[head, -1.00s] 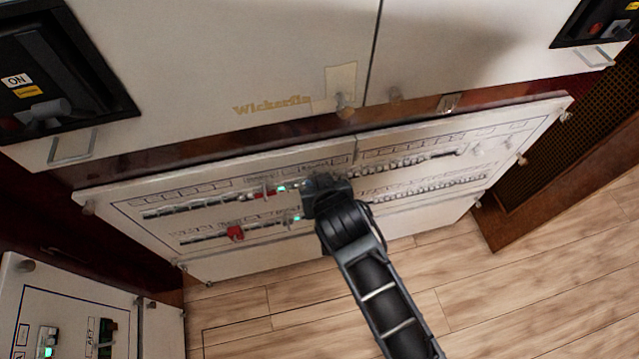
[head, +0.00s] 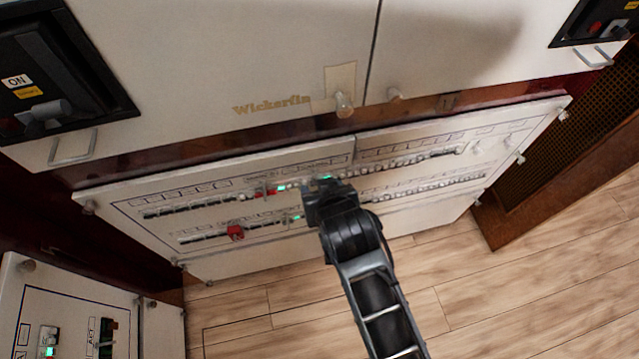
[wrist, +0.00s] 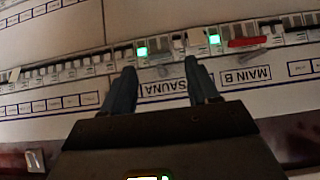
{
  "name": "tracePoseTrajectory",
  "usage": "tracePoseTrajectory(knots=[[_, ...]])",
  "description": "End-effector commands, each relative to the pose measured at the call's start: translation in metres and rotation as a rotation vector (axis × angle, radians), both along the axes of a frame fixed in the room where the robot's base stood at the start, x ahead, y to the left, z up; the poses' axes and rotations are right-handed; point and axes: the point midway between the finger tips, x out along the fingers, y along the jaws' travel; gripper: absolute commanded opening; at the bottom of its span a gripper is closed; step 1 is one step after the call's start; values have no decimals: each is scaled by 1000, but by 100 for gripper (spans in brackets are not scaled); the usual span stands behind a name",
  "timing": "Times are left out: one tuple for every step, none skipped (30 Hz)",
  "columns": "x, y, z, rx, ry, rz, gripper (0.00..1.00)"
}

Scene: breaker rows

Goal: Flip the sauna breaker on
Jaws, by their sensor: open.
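The row's small parts are blurred, so I cannot tell the sauna breaker's position for sure. My gripper (wrist: 160,68) is open and empty, its two fingers on either side of the label. In the head view my gripper (head: 318,192) is in front of the panel's middle and hides part of both rows.
The MAIN B label (wrist: 246,76), a red handle (wrist: 247,41) and another green lamp (wrist: 214,39) lie to the right in the wrist view. The breaker panel (head: 225,262) stands below white cabinet doors (head: 230,60). The wooden floor (head: 520,265) in front is clear.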

Motion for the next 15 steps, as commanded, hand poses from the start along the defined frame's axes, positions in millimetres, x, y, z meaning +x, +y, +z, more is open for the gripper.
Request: tracePoseTrajectory(knots=[[-7,0,5,4,2,-1,60],[-9,-2,8,3,1,-1,60],[-13,-3,11,3,1,-1,60],[-16,-3,14,3,0,0,60],[-18,-4,17,2,0,-1,60],[-22,-5,19,2,1,-1,60],[-23,-6,21,1,0,0,60],[-25,-7,23,1,-1,1,60],[-26,-7,25,0,-1,0,60],[-27,-8,25,0,-1,1,60],[-28,-8,26,-1,0,1,60],[-29,-8,27,-1,0,1,60],[-29,-8,27,-1,0,1,60],[-29,-9,27,-1,0,1,60],[-29,-9,27,-1,0,0,60]])
